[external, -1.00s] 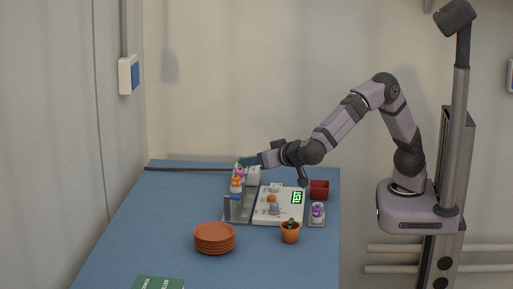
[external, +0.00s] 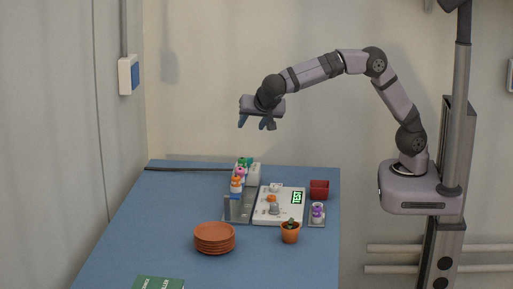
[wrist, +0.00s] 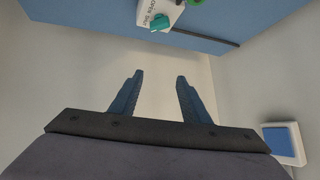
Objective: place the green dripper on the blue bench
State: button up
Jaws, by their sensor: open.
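A green dripper (external: 243,161) sits at the far end of a row of coloured drippers, by a white box (external: 254,174) at the back of the blue bench (external: 170,215). In the wrist view a teal-green piece (wrist: 160,22) shows against the labelled white box (wrist: 150,12), with another green bit (wrist: 193,2) cut by the top edge; I cannot tell which is the dripper. My gripper (external: 254,123) is open and empty, well above the box and apart from everything. Its two spread fingers (wrist: 159,78) have only wall between them.
Pink (external: 241,171) and orange (external: 236,184) drippers stand close in front of the green one. A white panel with a TEST display (external: 297,198), red pot (external: 319,189), cactus pot (external: 290,232) and stacked saucers (external: 214,237) occupy the middle and right.

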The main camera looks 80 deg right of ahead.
aim_at(243, 158)
jog(key=a+f+n+g+y, duration=0.1)
jog(key=a+n+y, duration=0.4)
jog(key=a, duration=0.5)
jog(key=shift+s+a+n, duration=0.15)
jog(key=shift+s+n, duration=0.15)
jog(key=shift+n, duration=0.4)
jog(key=shift+f, duration=0.15)
jog(key=shift+p+x, duration=0.5)
jog(key=shift+x, duration=3.1)
jog(key=shift+w, duration=0.15)
grip_shut()
